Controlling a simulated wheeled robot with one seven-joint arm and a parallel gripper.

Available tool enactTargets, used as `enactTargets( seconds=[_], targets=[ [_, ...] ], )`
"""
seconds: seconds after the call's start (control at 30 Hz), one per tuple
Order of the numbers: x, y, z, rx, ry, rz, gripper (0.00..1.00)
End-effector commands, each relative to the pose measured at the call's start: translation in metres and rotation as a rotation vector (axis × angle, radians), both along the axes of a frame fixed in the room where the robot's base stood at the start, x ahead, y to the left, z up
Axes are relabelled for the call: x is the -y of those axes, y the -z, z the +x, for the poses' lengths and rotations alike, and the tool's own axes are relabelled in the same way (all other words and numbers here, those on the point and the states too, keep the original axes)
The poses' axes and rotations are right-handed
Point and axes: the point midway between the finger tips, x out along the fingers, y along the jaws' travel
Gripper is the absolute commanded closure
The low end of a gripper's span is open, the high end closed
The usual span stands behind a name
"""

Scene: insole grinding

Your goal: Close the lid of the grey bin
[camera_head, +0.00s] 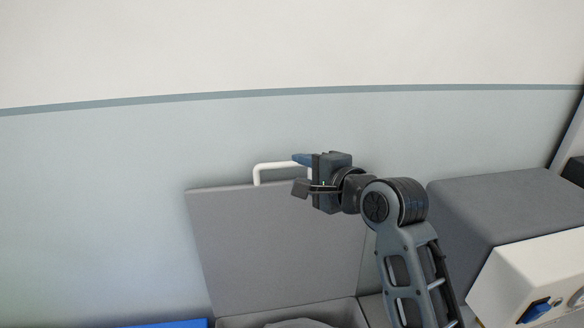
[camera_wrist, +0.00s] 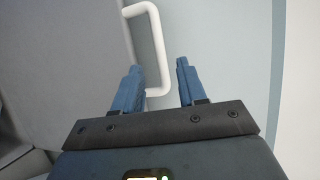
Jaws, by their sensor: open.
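The lid (camera_head: 270,245) of the grey bin stands raised, nearly upright, against the wall in the head view. A white handle (camera_head: 272,168) sticks up from its top edge. The bin's rim (camera_head: 240,322) shows at the bottom of the head view, and its lower part is out of view. My gripper (camera_head: 300,174) is at the right end of the handle. In the wrist view the open gripper (camera_wrist: 159,75) has its two blue fingers on either side of the handle's near end (camera_wrist: 150,45). I cannot tell whether a finger touches it.
A grey box (camera_head: 500,205) and a white machine (camera_head: 530,280) with a blue switch stand at the right. A blue edge (camera_head: 170,323) shows at the bottom left. The pale wall (camera_head: 90,200) is close behind the lid. The space left of the lid looks clear.

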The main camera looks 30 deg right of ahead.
Motion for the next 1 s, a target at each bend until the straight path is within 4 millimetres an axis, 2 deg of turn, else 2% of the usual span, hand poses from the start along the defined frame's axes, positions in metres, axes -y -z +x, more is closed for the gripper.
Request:
enactTargets(
  seconds=[0.1,0.3,0.67,1.0],
  targets=[
    [-0.001,0.004,0.019,0.001,-0.001,0.000,0.59],
    [0.000,0.009,0.039,0.001,0.001,-0.001,0.59],
    [-0.001,0.011,0.044,0.000,0.001,-0.001,0.59],
    [-0.001,0.011,0.044,0.000,0.000,-0.002,0.91]
  ],
)
